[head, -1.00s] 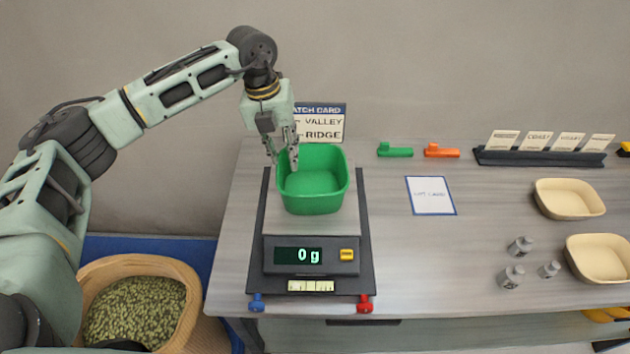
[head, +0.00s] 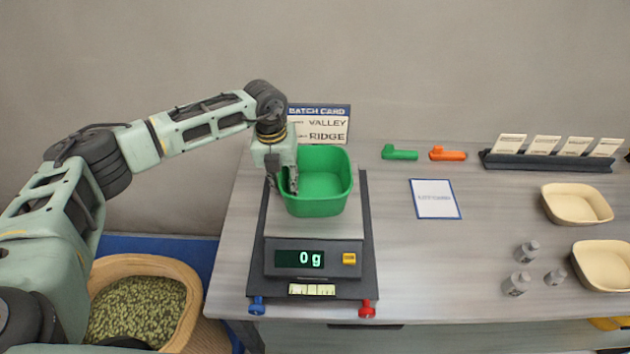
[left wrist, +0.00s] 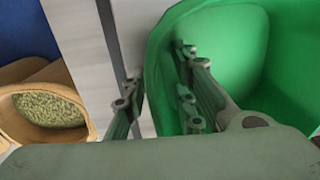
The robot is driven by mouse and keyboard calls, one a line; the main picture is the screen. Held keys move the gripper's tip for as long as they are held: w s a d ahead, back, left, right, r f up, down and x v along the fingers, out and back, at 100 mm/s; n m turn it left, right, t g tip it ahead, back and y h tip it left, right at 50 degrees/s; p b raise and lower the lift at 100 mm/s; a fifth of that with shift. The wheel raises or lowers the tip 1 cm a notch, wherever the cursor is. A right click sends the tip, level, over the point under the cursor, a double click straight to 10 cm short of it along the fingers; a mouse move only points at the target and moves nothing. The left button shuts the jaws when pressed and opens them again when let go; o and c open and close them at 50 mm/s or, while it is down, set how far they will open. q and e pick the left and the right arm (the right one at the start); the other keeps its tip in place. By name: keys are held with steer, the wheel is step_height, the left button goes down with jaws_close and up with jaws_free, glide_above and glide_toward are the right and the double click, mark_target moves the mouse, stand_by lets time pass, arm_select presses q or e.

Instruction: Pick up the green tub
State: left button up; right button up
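The green tub (head: 325,180) is an empty, open-topped container standing upright on the scale's plate (head: 335,224). The scale display (head: 300,258) reads 0 g. My left gripper (head: 282,186) is at the tub's left wall, pointing down. In the left wrist view, the left gripper (left wrist: 158,95) is open, with one finger outside the tub (left wrist: 235,45) and the other inside, the wall between them. I cannot tell whether a finger touches the wall. My right gripper is not in view.
A batch card (head: 319,124) stands behind the tub. Green (head: 400,154) and orange (head: 447,155) pieces, a white card (head: 435,199), small grey weights (head: 516,284) and cream trays (head: 577,204) lie to the right. A basket of green pellets (head: 138,310) stands at lower left.

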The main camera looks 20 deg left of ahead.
arm_select(q)
steer(key=shift+f, duration=0.15)
jaws_close()
stand_by(0.5)
